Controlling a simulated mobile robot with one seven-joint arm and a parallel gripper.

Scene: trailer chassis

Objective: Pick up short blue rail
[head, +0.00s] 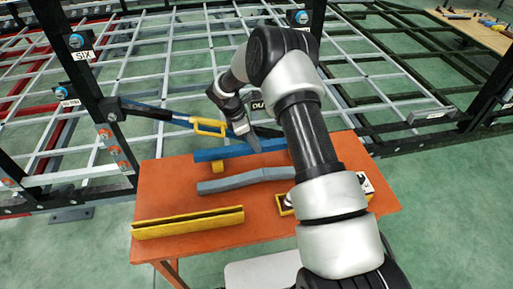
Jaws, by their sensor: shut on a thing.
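The short blue rail (222,153) is near the back of the orange table, its left part showing to the left of my arm. The fingertips are small and partly hidden here. I cannot tell whether the rail is clear of its support.
The orange table (177,187) also bears a grey-blue bent rail (242,181), a yellow rail (188,222) and a small yellow block (217,167). A yellow-handled blue bar (208,126) crosses behind the table. Dark posts and white grid frames stand beyond.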

